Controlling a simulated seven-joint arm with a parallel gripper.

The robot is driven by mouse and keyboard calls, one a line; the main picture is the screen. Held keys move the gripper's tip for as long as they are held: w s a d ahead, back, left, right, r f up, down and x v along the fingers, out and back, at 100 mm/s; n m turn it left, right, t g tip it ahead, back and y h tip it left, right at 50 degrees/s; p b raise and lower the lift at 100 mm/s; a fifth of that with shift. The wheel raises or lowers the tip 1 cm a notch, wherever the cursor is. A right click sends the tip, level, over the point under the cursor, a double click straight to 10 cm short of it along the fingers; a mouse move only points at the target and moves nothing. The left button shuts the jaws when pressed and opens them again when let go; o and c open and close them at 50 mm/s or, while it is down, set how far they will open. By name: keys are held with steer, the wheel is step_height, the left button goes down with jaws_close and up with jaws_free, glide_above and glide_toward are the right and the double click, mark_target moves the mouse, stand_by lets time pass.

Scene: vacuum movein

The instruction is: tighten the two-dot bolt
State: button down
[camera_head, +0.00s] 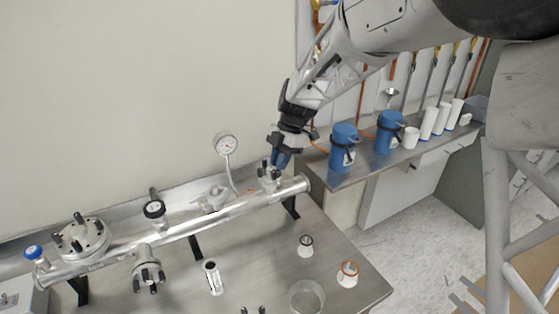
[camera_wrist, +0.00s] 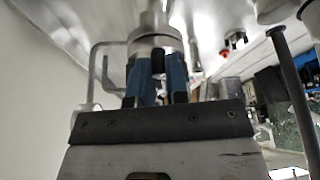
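My gripper (camera_head: 281,163) points down at the small flange (camera_head: 268,181) near the right end of the long silver pipe. Dark bolts stand up from this flange, partly hidden by the fingers. In the wrist view the two blue fingers (camera_wrist: 155,82) reach to a round silver flange (camera_wrist: 155,45). A black bolt (camera_wrist: 158,61) shows between the fingers. I cannot tell whether they press on it. No dot marks can be read on any bolt, so I cannot tell which is the two-dot one.
A larger bolted flange (camera_head: 82,238), a lower flange (camera_head: 148,275) and a dial gauge (camera_head: 227,145) are on the pipe. Loose cups (camera_head: 348,274) and a glass dish (camera_head: 307,297) stand on the bench. Blue canisters (camera_head: 343,148) stand on the shelf at right.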

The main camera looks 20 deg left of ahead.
steer(key=shift+m+t+y, duration=0.5)
steer(key=shift+m+y, duration=0.3)
steer(key=shift+m, duration=1.5)
steer(key=c, duration=1.4)
jaws_free()
steer(key=shift+r, duration=0.15)
steer(key=v, duration=0.7)
steer(key=shift+r, duration=0.25)
steer(key=shift+d, duration=0.1)
